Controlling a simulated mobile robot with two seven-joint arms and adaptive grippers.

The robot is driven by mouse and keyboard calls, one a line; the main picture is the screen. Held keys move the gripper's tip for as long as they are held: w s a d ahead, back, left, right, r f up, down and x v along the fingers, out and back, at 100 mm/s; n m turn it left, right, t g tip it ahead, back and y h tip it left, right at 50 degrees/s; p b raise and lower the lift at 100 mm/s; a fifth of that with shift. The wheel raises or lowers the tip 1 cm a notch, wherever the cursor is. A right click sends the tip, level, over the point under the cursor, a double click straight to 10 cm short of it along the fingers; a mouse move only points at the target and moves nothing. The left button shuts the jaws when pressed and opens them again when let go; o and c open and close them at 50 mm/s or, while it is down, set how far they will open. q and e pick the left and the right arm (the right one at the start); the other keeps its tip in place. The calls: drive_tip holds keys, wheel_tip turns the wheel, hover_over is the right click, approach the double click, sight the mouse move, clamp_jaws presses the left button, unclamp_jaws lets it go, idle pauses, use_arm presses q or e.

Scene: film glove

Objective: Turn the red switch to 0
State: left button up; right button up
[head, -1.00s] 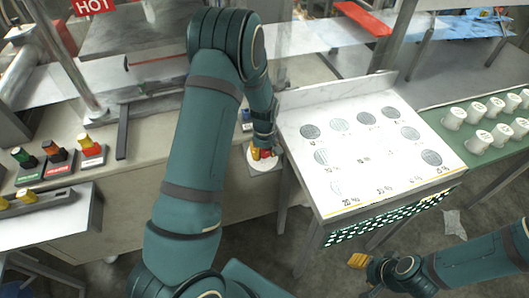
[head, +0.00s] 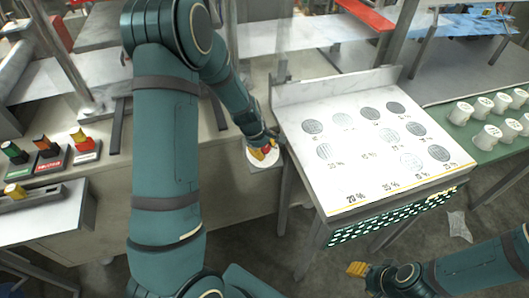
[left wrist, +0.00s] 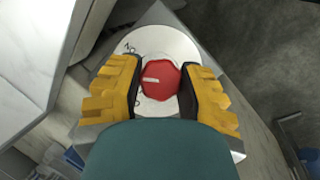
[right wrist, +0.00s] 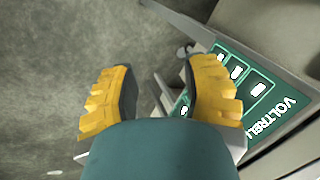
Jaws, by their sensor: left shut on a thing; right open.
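The red switch (left wrist: 161,82) is a round red knob with a white pointer mark, on a white round dial (left wrist: 172,40) in the left wrist view. The pointer mark points to the left in that view. Small dark dial marks show at the upper left, but I cannot read them for certain. My left gripper (left wrist: 161,88) has its yellow fingers on both sides of the knob, shut on it. In the head view my left gripper (head: 262,153) mostly covers the switch. My right gripper (head: 357,269) is open and empty; it also shows in the right wrist view (right wrist: 160,88).
A white slanted panel with grey discs (head: 370,150) stands right of the switch. Several white cups (head: 487,136) stand on a green surface further right. Floor is open around my right gripper.

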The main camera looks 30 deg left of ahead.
use_arm(q)
drive_tip(key=n+b, duration=0.1)
drive_tip(key=n+t+b, duration=0.1)
drive_tip(key=b, duration=0.1)
drive_tip(key=shift+s+f+n+t, duration=0.1)
drive_tip(key=shift+f+n+t, duration=0.2)
drive_tip(key=shift+f, duration=0.05)
drive_tip(key=shift+r+n+t+b, duration=0.15)
drive_tip(key=shift+n+t+b, duration=0.45)
drive_tip(key=shift+n, duration=0.4)
drive_tip(key=shift+s+n+t+b, duration=0.1)
drive_tip(key=shift+n+t+b, duration=0.2)
drive_tip(key=shift+n, duration=0.5)
drive_tip(key=shift+d+r+n+t+y, duration=0.1)
drive_tip(key=shift+n+t+y, duration=0.6)
drive_tip(key=shift+n, duration=1)
drive_tip(key=o, duration=1.2)
drive_tip(key=shift+w, duration=0.2)
drive_tip(key=shift+s+r, duration=0.1)
drive_tip(key=shift+v, duration=3.7)
